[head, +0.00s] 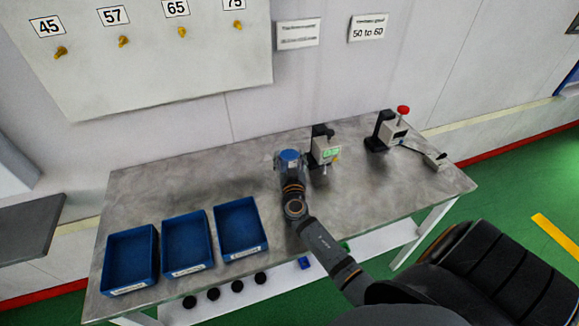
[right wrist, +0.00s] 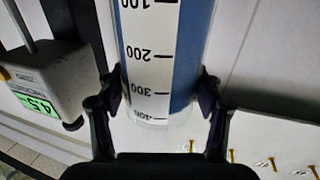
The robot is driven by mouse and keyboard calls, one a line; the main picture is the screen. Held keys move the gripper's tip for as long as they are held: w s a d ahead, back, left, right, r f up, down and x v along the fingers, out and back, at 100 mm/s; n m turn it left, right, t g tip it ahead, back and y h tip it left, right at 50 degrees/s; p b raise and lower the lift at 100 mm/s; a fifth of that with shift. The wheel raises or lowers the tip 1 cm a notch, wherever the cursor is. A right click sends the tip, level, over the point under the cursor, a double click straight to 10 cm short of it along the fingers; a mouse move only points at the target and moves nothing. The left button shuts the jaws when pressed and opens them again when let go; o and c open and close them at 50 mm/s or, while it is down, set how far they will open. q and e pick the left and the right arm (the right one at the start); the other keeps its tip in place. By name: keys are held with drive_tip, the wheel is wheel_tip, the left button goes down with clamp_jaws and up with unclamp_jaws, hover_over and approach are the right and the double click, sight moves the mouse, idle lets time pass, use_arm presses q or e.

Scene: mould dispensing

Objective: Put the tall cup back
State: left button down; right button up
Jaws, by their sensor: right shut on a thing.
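The tall cup (right wrist: 150,62) is clear, with a white scale strip marked 100 to 400 and blue showing through beside it. My right gripper (right wrist: 160,98) is shut on its sides, one finger on each side, near the 300 mark. The scale is upside down in the right wrist view, as is the background. In the head view my right gripper (head: 290,174) is over the middle of the table; a blue top shows at its end, and the cup's outline is hard to make out there. My left gripper is not in view.
The grey table (head: 240,170) carries three blue bins at the left. A device with a green display (head: 326,148) stands close to the right of my gripper; a device with a red knob (head: 402,111) is further right. A numbered hook board (head: 150,50) is behind.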

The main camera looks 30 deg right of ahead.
drive_tip(key=shift+r, duration=0.15)
wheel_tip(320, 180, up, 28)
drive_tip(key=p, duration=0.2)
